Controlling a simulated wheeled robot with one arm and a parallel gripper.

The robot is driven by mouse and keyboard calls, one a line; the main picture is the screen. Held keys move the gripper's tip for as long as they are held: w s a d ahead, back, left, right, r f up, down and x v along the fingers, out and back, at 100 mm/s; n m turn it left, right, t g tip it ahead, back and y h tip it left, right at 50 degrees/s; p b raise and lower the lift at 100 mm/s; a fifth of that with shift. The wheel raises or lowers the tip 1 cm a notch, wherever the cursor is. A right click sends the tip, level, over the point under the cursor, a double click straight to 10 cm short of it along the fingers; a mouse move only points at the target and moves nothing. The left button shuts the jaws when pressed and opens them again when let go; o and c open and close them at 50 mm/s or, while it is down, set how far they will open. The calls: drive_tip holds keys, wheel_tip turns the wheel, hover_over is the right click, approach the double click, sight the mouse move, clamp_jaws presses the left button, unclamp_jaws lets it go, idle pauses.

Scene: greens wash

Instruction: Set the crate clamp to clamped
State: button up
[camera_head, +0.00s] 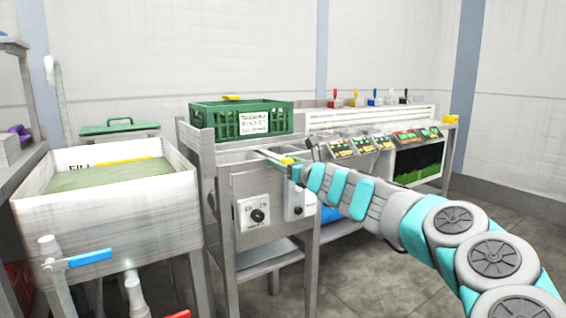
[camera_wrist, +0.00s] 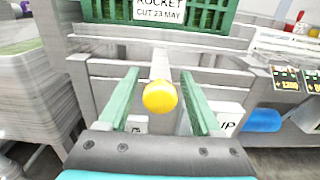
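The crate clamp appears as a grey lever with a round yellow knob (camera_wrist: 160,96), which shows between my gripper's two fingers in the wrist view. In the head view the yellow knob (camera_head: 288,160) is at the tip of my arm. My gripper (camera_wrist: 160,103) is open, with one green finger on each side of the knob and a gap on both sides. The green crate (camera_wrist: 158,27), labelled ROCKET, sits just beyond the lever. In the head view the crate (camera_head: 207,122) stands on the metal stand, with a small yellow piece on its far rim.
A white wash tank (camera_head: 120,212) with a blue-handled valve (camera_head: 90,258) stands at left. A panel with a dial (camera_head: 257,214) is on the stand's front below my gripper. Open floor lies at the lower right.

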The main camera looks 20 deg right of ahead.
drive_tip(key=v, duration=0.8)
idle(0.4)
drive_tip(key=shift+w+a+r, duration=0.1)
